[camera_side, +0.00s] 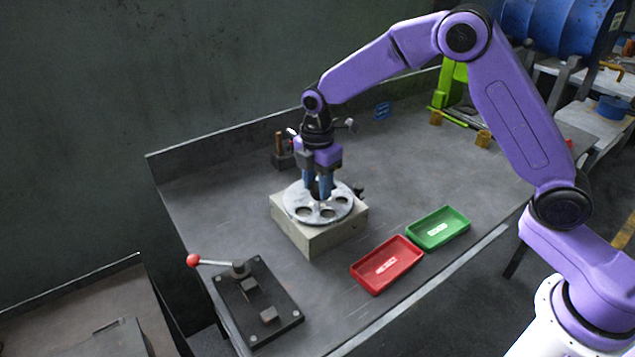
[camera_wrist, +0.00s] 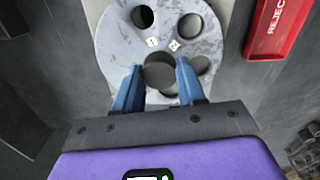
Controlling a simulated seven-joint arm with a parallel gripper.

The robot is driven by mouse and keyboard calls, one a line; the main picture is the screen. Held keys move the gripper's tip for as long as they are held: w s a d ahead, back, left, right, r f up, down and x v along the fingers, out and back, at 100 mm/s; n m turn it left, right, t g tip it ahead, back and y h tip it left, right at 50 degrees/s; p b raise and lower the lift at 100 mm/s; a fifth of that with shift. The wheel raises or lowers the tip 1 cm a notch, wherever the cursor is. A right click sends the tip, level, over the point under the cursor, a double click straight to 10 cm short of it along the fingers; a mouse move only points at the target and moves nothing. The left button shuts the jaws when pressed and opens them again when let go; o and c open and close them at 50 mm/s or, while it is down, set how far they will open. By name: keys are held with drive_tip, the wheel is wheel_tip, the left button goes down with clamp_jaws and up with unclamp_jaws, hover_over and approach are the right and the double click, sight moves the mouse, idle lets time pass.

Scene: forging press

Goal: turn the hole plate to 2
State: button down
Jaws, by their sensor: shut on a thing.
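The hole plate (camera_side: 291,203) is a round, light grey metal disc lying flat on a pale block (camera_side: 312,240). It has several round holes of different sizes, and it also shows in the wrist view (camera_wrist: 115,47). Two small white tags lie near its middle; they seem to read 1 (camera_wrist: 151,42) and 2 (camera_wrist: 174,44). My gripper (camera_side: 319,192) points down over the middle of the plate. In the wrist view its blue fingers (camera_wrist: 158,78) are shut on a dark round knob (camera_wrist: 159,71) at the plate's centre. The fingers hide part of the plate.
A red tray (camera_side: 387,265), marked reject, and a green tray (camera_side: 438,229) stand right of the block. A black fixture (camera_side: 258,300) with a red-knobbed lever (camera_side: 193,260) is at front left. A small dark stand (camera_side: 282,158) is behind the block.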

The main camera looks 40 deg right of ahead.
drive_tip(key=n, duration=0.4)
drive_tip(key=shift+n, duration=2)
drive_tip(key=c, duration=0.6)
unclamp_jaws()
drive_tip(key=shift+c, duration=0.2)
wheel_tip(320, 180, up, 18)
drive_tip(key=shift+f, duration=0.25)
drive_tip(key=shift+s, duration=0.15)
